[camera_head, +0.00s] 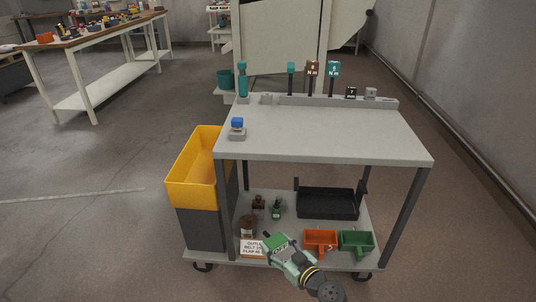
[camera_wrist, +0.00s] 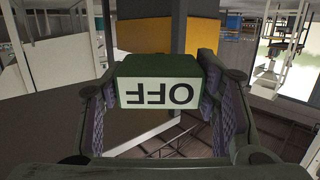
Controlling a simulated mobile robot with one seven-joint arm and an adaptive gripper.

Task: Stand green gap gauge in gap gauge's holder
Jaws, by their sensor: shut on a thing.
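My gripper (camera_head: 279,245) is low in front of the cart's lower shelf in the head view. In the wrist view its two pads (camera_wrist: 160,98) are shut on a green block (camera_wrist: 158,70) with a white OFF label, upside down there. I cannot tell whether this block is the green gap gauge, as anything behind it is hidden. A grey rack (camera_head: 340,102) along the back of the cart top holds upright pieces: a teal one (camera_head: 291,72), a brown lettered one (camera_head: 312,66) and a teal lettered one (camera_head: 333,68). I cannot tell which place is the gauge's holder.
The cart top (camera_head: 310,135) is mostly clear. A blue-capped piece (camera_head: 237,124) stands at its left edge. A yellow bin (camera_head: 190,185) stands at the left side. The lower shelf has a black tray (camera_head: 328,204), an orange bin (camera_head: 320,240) and a green bin (camera_head: 356,240).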

